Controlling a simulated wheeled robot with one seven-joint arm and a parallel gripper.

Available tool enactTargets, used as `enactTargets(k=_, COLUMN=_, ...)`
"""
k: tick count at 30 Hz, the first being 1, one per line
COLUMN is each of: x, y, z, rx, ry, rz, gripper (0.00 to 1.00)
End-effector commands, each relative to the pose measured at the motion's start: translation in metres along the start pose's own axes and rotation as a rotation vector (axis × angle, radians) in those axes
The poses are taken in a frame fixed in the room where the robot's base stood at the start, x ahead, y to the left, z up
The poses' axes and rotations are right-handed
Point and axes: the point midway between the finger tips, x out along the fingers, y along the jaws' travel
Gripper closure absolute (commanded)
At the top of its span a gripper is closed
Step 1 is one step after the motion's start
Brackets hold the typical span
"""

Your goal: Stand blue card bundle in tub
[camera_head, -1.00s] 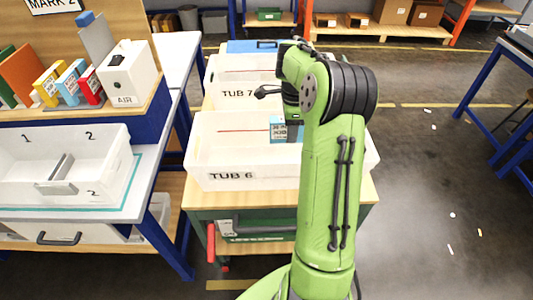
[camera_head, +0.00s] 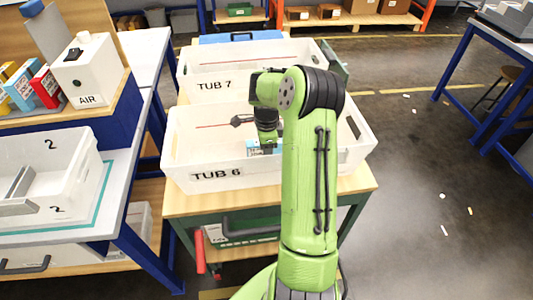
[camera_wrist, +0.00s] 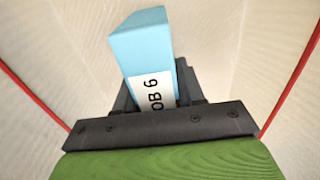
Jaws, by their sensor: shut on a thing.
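The light blue card bundle (camera_head: 257,147) is in the tub marked TUB 6 (camera_head: 185,160) in the head view, partly hidden by my arm. In the wrist view the bundle (camera_wrist: 147,45) carries a white label reading "OB 6", its first part hidden. My gripper (camera_head: 267,142) is shut on the bundle, inside the outline of TUB 6. The wrist view shows pale tub walls around the bundle and a red line on each side. I cannot tell whether the bundle touches the tub floor.
TUB 7 (camera_head: 188,69) stands behind TUB 6 on the green cart (camera_head: 350,184). At left a bench holds a white divided tray (camera_head: 80,180), a box marked AIR (camera_head: 88,72) and colored bundles. Open floor lies to the right.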

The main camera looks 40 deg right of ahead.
Motion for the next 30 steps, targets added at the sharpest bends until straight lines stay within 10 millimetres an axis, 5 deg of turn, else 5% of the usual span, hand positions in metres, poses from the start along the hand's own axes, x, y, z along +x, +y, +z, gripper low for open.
enactTargets(k=10, x=0.004, y=-0.001, z=0.000, rx=0.001, ry=0.001, rz=-0.002, gripper=0.96)
enactTargets(k=11, x=0.005, y=0.000, z=0.000, rx=0.001, ry=0.001, rz=-0.002, gripper=0.60)
enactTargets(k=16, x=0.004, y=0.000, z=0.000, rx=0.001, ry=0.001, rz=-0.002, gripper=0.36)
enactTargets(k=25, x=-0.001, y=-0.001, z=0.000, rx=0.001, ry=0.000, rz=-0.002, gripper=0.36)
enactTargets(k=30, x=-0.036, y=-0.002, z=0.000, rx=0.000, ry=0.001, rz=-0.008, gripper=0.36)
